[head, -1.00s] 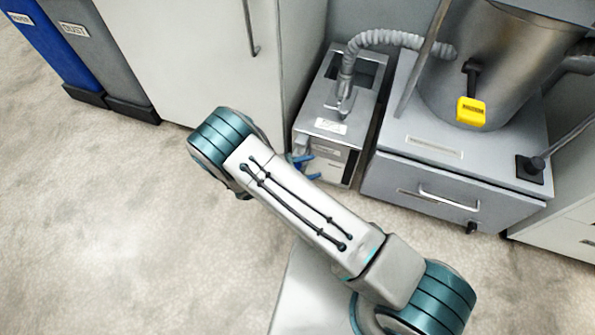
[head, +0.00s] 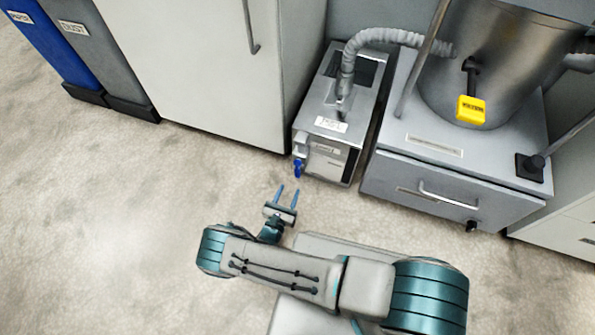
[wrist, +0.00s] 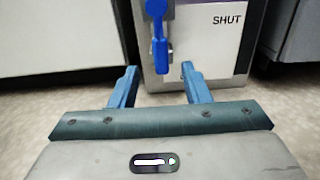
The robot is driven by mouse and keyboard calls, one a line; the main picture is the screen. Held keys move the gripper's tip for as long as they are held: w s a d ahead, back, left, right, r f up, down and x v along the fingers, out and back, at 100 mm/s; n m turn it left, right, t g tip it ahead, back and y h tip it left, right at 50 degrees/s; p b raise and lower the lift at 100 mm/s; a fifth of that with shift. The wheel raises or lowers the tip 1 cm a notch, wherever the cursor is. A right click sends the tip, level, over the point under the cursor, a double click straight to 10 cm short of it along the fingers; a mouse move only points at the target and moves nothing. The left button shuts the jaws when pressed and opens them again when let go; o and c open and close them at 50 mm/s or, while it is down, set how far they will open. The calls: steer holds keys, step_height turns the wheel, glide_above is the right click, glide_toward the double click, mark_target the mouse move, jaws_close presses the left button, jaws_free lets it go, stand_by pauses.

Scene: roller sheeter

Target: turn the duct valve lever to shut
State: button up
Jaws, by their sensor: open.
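The blue duct valve lever (head: 298,168) is on the left side of the front of a small metal box with a hose. In the wrist view the lever (wrist: 159,50) hangs straight down from its round hub, left of a white plate (wrist: 213,40) reading SHUT. My gripper (head: 288,189) is open and empty, in front of the box and apart from the lever. In the wrist view its two blue fingers (wrist: 159,72) point at the box, with the lever's lower end between them in the picture, beyond the tips.
The metal box (head: 330,122) stands between a tall white cabinet (head: 215,70) and a grey drawer unit (head: 455,165) carrying a steel vessel with a yellow-tagged handle (head: 471,109). Blue and grey bins (head: 95,50) stand at far left. The floor (head: 130,220) left of my arm is clear.

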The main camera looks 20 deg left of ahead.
mark_target(297, 172)
steer(key=w, duration=0.3)
steer(key=w+b, duration=0.1)
steer(key=w, duration=0.2)
steer(key=w+b, duration=0.1)
steer(key=w, duration=0.2)
steer(key=shift+w+d, duration=0.4)
steer(key=shift+c, duration=0.3)
jaws_close()
